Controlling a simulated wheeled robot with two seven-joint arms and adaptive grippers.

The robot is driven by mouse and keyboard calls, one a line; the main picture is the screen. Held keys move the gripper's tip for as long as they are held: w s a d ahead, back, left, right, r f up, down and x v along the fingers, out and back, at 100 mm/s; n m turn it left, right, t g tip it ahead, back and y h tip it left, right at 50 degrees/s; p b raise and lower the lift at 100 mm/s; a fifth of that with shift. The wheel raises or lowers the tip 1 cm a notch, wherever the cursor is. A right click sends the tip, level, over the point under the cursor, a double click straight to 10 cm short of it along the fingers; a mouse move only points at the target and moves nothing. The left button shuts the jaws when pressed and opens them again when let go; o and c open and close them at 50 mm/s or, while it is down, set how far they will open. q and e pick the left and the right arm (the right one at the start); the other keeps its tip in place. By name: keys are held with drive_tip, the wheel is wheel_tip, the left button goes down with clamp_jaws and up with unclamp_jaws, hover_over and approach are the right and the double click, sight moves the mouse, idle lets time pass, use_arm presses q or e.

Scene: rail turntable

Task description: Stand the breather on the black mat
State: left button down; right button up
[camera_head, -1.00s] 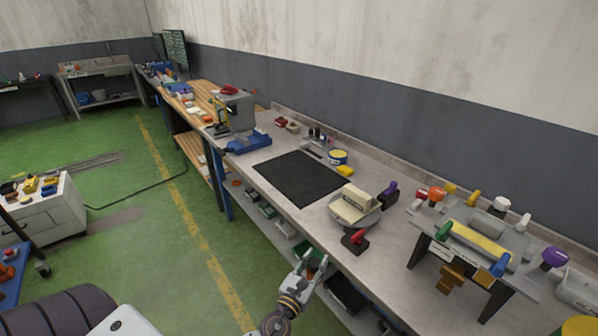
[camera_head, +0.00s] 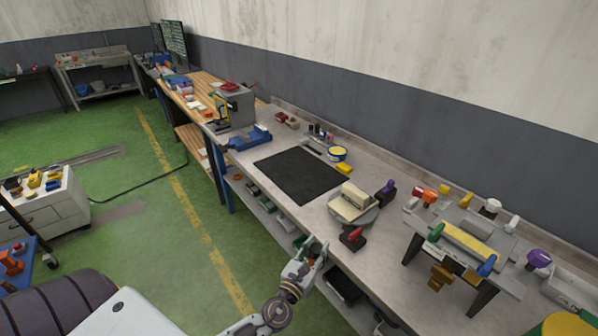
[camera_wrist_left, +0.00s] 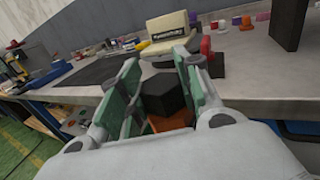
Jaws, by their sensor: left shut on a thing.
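The black mat (camera_head: 312,178) lies flat and bare on the grey workbench. It also shows at the left in the left wrist view (camera_wrist_left: 88,74). My left gripper (camera_head: 314,254) is beside the bench's front edge, in front of the mat and apart from it. In the left wrist view its green-padded fingers (camera_wrist_left: 160,88) are shut on a part with a black block-like top and an orange lower portion, which appears to be the breather (camera_wrist_left: 165,97). The fingers and palm hide much of it. My right gripper is not in view.
A cream-topped device on a grey base (camera_head: 352,204) and a red-handled item (camera_head: 353,237) stand right of the mat. A yellow block (camera_head: 343,169) and a round yellow-blue tin (camera_head: 338,154) sit behind it. A blue-based machine (camera_head: 248,138) stands to its left.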

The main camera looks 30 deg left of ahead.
use_arm(q)
drive_tip(key=shift+d+r, duration=0.1)
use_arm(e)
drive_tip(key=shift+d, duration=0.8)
use_arm(q)
drive_tip(key=shift+s+a+f, duration=0.1)
drive_tip(key=shift+a+f, duration=0.2)
drive_tip(key=shift+f, duration=0.05)
